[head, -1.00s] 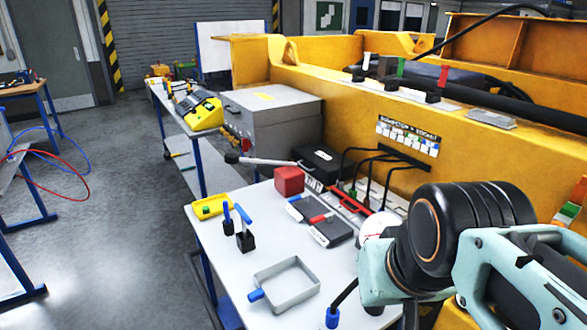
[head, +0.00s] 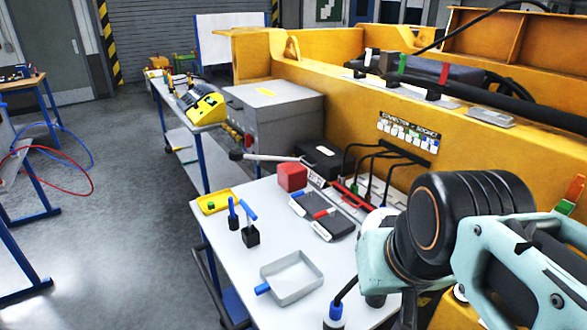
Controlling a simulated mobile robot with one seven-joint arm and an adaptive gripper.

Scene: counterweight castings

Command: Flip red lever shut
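A small red lever (head: 443,72) stands upright on a black base on top of the big yellow casting, at the upper right of the head view. To its left on the same strip stand a green lever (head: 401,65) and a white lever (head: 368,57), both also upright. My arm's teal and black links fill the lower right, in front of the casting and well below the red lever in the picture. I cannot make out my gripper's fingers in this view. Nothing of mine touches the red lever.
The yellow casting (head: 345,105) runs along the right, with a black hose over it. A white table (head: 225,255) below it holds a grey tray (head: 290,278), a red cube (head: 292,177), and black cables. Open grey floor lies to the left.

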